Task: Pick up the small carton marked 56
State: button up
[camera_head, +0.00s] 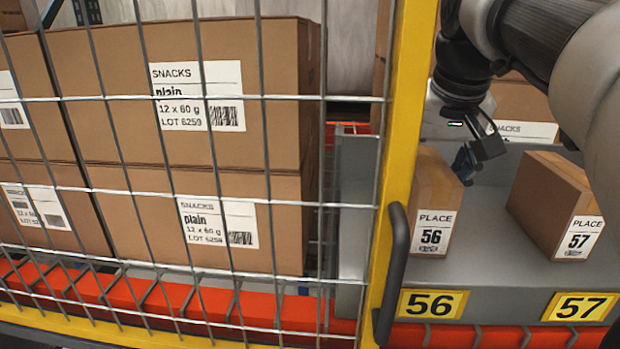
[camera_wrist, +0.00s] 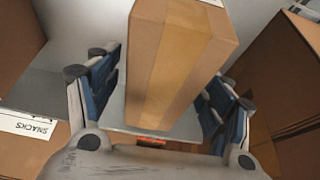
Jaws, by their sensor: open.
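The small carton marked 56 (camera_head: 434,200) is a brown box with a white "PLACE 56" label on its front. It stands upright on a grey shelf (camera_head: 480,265), behind the yellow 56 tag (camera_head: 432,303). My gripper (camera_head: 474,158) is at the carton's upper right side in the head view, partly hidden behind it. In the wrist view the taped face of the carton (camera_wrist: 180,60) lies between the blue-padded fingers of my open gripper (camera_wrist: 160,88). Gaps show beside the fingers; contact cannot be told.
A carton marked 57 (camera_head: 556,206) stands to the right on the same shelf. A yellow post (camera_head: 408,110) with a dark handle (camera_head: 392,270) stands just left of carton 56. Wire mesh covers large snack boxes (camera_head: 190,90) at left. More boxes stand behind.

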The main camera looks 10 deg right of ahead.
jog(key=shift+c, duration=0.5)
jog(key=c, duration=1.3)
jog(key=shift+c, duration=0.6)
jog(key=shift+r, duration=0.1)
